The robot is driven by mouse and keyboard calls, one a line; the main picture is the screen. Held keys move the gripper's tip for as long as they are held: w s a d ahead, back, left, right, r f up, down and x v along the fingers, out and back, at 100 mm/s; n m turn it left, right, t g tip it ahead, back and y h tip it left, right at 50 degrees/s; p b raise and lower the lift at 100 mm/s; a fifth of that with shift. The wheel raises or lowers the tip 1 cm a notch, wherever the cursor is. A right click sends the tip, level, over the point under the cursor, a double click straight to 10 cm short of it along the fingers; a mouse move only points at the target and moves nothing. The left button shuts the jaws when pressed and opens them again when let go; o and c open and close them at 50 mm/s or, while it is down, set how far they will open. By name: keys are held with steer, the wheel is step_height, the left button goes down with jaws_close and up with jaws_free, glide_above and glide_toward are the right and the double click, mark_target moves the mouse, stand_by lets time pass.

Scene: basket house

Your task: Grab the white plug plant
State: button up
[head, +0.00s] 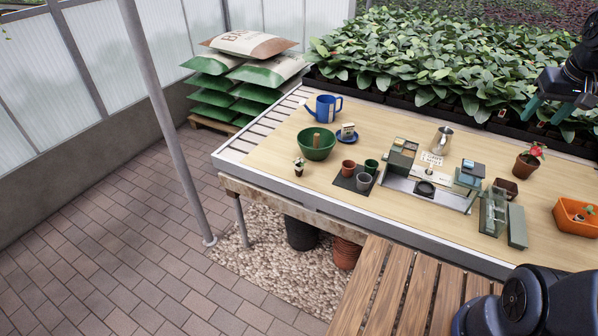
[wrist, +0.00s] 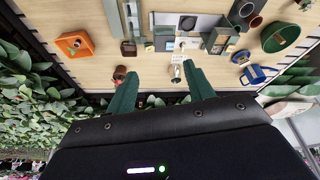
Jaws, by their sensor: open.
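My gripper (head: 549,111) is at the far right in the head view, above the leafy plants, far from the plug plant. In the wrist view its two green fingers (wrist: 160,76) are apart with nothing between them.
A blue watering can (head: 323,108) stands behind the bowl. Small pots (head: 348,167) on a dark mat (head: 342,182) are to the right. A metal jug (head: 442,139), a red-flowered pot (head: 526,164) and an orange tray (head: 570,215) stand further right. Table left of the bowl is clear.

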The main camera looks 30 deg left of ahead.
steer(key=w+a+f+n+g, duration=0.1)
steer(key=w+a+f+n, duration=0.3)
steer(key=a, duration=0.6)
steer(key=w+a+f+n, duration=0.1)
steer(key=w+a+f, duration=0.2)
steer(key=w+a, duration=0.55)
steer(key=w+a+f+n+g, duration=0.1)
steer(key=w+a+f+n, duration=0.15)
steer(key=a, duration=1.05)
steer(key=n+g, duration=0.2)
steer(key=n, duration=0.3)
glide_above(299, 165)
steer(key=shift+h, duration=0.3)
steer(key=f, duration=1.7)
steer(key=w+f, duration=0.1)
steer(key=f, duration=0.7)
steer(key=shift+d+f, duration=0.15)
steer(key=shift+f, duration=0.1)
steer(key=shift+s+f, duration=0.15)
steer(key=shift+f, duration=0.35)
step_height(299, 165, down, 5)
steer(key=shift+r, duration=0.1)
steer(key=shift+a+f, duration=0.2)
steer(key=shift+f, duration=1.1)
steer(key=shift+a+f, duration=0.15)
steer(key=shift+f, duration=1.15)
steer(key=c, duration=1)
